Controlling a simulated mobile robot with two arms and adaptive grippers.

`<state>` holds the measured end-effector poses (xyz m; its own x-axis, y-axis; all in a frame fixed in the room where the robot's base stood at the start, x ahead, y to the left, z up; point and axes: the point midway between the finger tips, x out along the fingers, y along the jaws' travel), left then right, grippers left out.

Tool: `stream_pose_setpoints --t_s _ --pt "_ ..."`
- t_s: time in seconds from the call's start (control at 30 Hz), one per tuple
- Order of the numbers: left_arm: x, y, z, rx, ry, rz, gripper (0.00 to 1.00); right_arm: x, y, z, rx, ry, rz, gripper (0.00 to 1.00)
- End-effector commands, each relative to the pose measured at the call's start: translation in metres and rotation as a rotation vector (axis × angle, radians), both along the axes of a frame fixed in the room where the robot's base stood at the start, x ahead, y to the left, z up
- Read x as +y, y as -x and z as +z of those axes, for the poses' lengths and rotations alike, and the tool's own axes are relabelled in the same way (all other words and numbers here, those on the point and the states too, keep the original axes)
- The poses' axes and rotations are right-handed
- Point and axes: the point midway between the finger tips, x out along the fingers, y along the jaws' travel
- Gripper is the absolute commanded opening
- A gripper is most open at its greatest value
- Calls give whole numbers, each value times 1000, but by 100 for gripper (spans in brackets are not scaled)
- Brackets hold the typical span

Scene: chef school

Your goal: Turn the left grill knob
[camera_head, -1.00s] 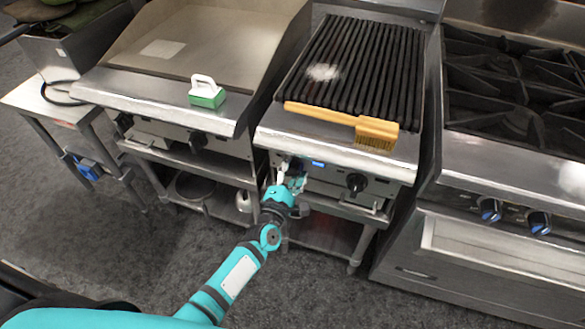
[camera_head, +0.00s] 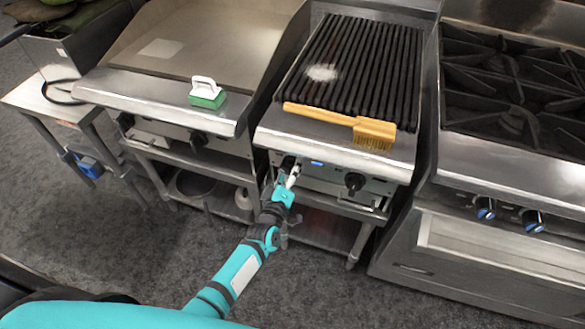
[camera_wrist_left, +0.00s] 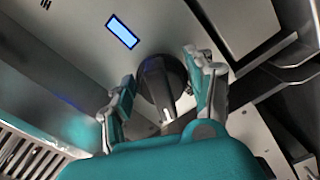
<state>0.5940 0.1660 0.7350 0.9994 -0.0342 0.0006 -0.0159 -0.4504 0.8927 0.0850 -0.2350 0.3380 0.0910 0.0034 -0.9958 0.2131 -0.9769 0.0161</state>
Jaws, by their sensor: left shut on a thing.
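The grill (camera_head: 335,152) stands in the middle of the head view, with two dark knobs on its front panel. The right grill knob (camera_head: 354,183) is free. My right gripper is not in view.
A small lit display (camera_head: 317,162) is right of the left knob. A wooden brush (camera_head: 340,118) lies on the grill's front ledge. A griddle (camera_head: 165,95) with a green-and-white scrubber (camera_head: 206,95) stands left; a burner stove (camera_head: 500,150) stands right.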

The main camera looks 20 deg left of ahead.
Motion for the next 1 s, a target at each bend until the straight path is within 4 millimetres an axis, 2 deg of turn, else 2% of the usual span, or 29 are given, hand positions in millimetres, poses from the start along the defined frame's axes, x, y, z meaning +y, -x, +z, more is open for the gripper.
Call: stream_pose_setpoints --t_s 1.0 --pt "5 1 -6 -27 -922 -3 23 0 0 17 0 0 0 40"
